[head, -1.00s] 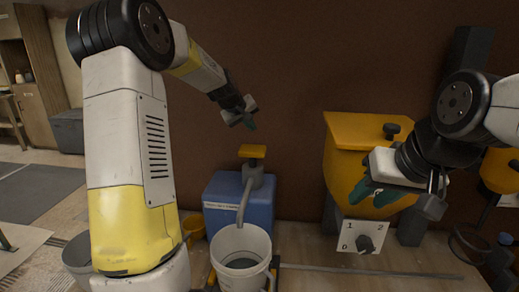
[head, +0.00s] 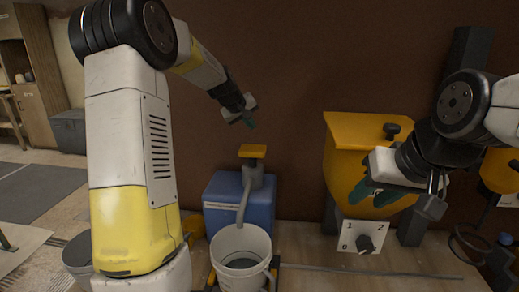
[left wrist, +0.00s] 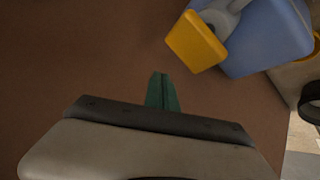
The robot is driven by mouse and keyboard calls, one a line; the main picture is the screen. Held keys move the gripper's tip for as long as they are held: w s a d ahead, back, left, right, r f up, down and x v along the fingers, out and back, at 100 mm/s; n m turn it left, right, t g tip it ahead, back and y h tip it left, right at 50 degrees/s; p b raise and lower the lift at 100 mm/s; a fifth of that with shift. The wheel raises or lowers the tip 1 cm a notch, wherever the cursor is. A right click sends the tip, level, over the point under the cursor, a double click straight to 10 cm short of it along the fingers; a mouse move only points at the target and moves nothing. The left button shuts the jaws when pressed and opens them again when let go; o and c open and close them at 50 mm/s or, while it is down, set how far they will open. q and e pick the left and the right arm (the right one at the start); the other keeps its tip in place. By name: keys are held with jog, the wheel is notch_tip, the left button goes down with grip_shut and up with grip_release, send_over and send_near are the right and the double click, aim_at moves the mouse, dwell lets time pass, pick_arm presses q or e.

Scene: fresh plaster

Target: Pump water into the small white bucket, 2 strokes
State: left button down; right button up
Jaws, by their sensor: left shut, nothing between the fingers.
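The small white bucket (head: 240,250) stands below the pump spout (head: 243,203), and its lower inside looks grey. The pump has a blue tank (head: 222,193) and a yellow press head (head: 252,151) on a grey neck. The press head also shows in the left wrist view (left wrist: 196,42), beyond the fingertips and to the right. My left gripper (head: 250,122) is shut and empty, above the press head and apart from it. Its green fingertips show closed together in the left wrist view (left wrist: 162,90). My right gripper (head: 362,192) is in front of the yellow hopper; its finger gap is unclear.
The yellow hopper (head: 350,130) stands right of the pump, with a dial plate (head: 364,237) below it. A grey bucket (head: 78,255) is partly hidden behind my left arm. A thin rod (head: 400,272) lies along the right. The wall behind is brown.

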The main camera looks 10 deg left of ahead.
aim_at(251, 149)
pick_arm(q)
notch_tip(251, 149, up, 3)
jog(key=shift+r, duration=0.1)
dwell(0.4)
jog(key=shift+f, duration=4.45)
jog(key=shift+f, duration=0.15)
jog(key=shift+f, duration=0.25)
